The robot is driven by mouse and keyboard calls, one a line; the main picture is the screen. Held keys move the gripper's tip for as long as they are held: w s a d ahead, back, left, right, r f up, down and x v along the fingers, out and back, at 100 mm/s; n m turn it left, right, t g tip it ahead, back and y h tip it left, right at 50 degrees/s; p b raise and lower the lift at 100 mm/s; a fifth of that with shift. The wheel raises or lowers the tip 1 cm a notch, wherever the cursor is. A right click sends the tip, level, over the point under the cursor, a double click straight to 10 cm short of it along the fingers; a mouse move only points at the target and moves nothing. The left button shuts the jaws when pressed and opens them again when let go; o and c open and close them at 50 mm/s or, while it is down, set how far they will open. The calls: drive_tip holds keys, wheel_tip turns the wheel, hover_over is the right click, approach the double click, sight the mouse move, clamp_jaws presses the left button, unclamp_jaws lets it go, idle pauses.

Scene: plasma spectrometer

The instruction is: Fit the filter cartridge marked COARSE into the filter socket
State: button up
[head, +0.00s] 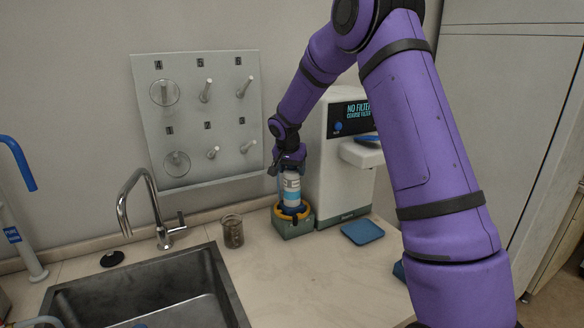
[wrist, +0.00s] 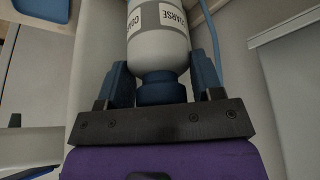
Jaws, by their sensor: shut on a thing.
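The filter cartridge marked COARSE (head: 291,187) is a white and grey cylinder with a label band, standing upright in the head view. In the wrist view the cartridge (wrist: 159,45) shows its COARSE label and a dark blue neck. My gripper (head: 288,160) is shut on its top end from above; in the wrist view the blue fingers (wrist: 160,88) flank the neck. The cartridge's lower end is at the yellow ring of the green socket block (head: 295,225). I cannot tell whether it is seated in the ring or just above it.
The white spectrometer (head: 338,185) stands right of the block, its screen (head: 355,112) reading "NO FILTER" and "COARSE FILTER". A blue pad (head: 362,232) lies in front. A brown beaker (head: 232,231), a tap (head: 150,205) and a sink (head: 150,290) are left. A peg board (head: 200,120) hangs behind.

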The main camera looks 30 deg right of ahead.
sight(292, 177)
drive_tip(key=shift+f, duration=1.55)
idle(0.4)
drive_tip(key=o, duration=1.6)
drive_tip(key=v, duration=1.1)
drive_tip(key=s+a+r+n+t+y, duration=0.1)
drive_tip(key=s+a+r+n, duration=0.1)
drive_tip(key=s+r, duration=0.65)
drive_tip(key=s+a+r+n, duration=0.2)
drive_tip(key=s+r, duration=0.3)
drive_tip(key=s, duration=0.7)
drive_tip(key=s+a+n, duration=0.1)
drive_tip(key=s, duration=0.6)
drive_tip(key=s+a+n+y, duration=0.1)
drive_tip(key=s+n, duration=0.1)
drive_tip(key=s, duration=0.5)
drive_tip(key=s+a+f+n+t+y, duration=0.1)
drive_tip(key=s+a+n, duration=0.1)
drive_tip(key=s, duration=0.5)
drive_tip(key=shift+s, duration=0.35)
